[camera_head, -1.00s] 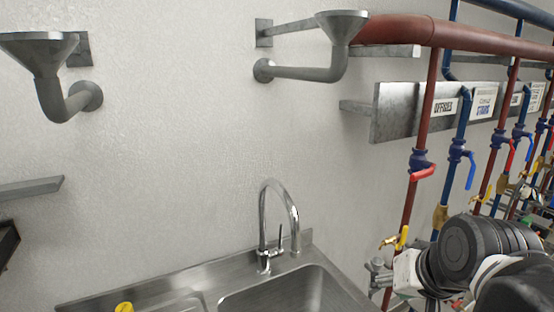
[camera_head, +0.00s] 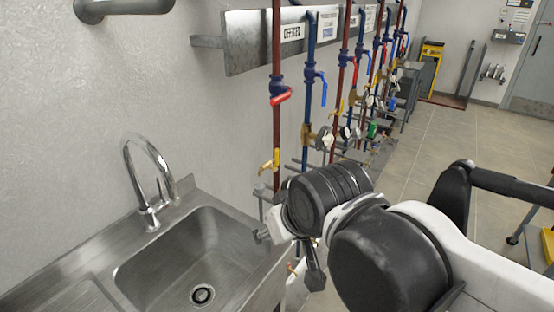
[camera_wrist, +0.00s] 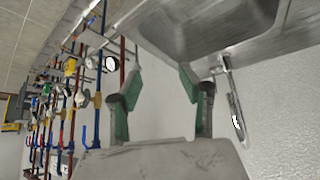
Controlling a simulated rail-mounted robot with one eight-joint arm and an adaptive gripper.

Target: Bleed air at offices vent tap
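The vent tap (camera_head: 268,165) is a small brass tap with a yellow handle, low on the leftmost red pipe (camera_head: 276,130). That pipe runs past the left end of a plate with the OFFICES label (camera_head: 292,33). My gripper (camera_wrist: 160,82) shows two dark fingers with green pads, wide apart and with nothing between them. In the head view my arm stands just right of and below the tap, and I cannot make out the fingertips clearly. In the wrist view I cannot tell which part is this tap.
A steel sink (camera_head: 130,262) with a curved faucet (camera_head: 150,170) stands left of the pipes. A red-handled valve (camera_head: 279,97) sits above the tap. A blue pipe (camera_head: 308,90) and several more pipes run close on the right. Tiled floor (camera_head: 450,130) lies open further right.

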